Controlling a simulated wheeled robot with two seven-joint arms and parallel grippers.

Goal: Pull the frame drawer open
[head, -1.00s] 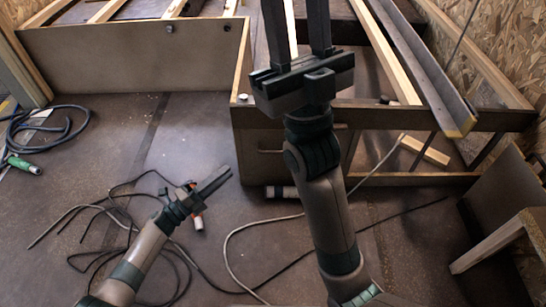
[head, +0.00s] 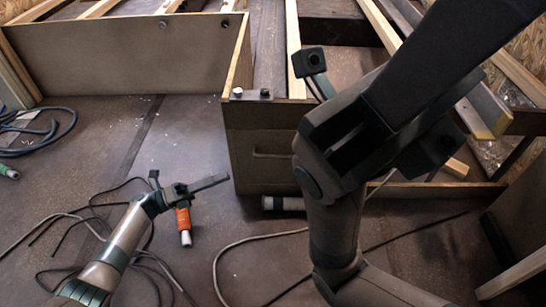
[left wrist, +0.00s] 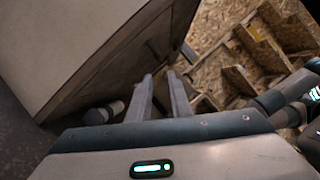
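The frame drawer (head: 268,172) is a brown front with a slim bar handle (head: 272,155), set in the wooden frame left of my right arm. It looks shut. My left gripper (head: 226,179) points right, its tips by the front's left edge in the picture; I cannot tell whether they touch it. In the left wrist view its two fingers (left wrist: 161,76) stand apart with nothing seen between them, beside a large brown panel (left wrist: 65,45). My right gripper (head: 455,45) is large and close to the head camera, pointing up right; its finger gap is hidden.
An orange-and-grey cylinder (head: 184,222) is below my left gripper. A dark cylinder (head: 284,203) lies under the drawer. Cables (head: 220,262) cross the floor. Wooden beams (head: 296,50) run behind the drawer. The floor at left centre (head: 185,130) is clear.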

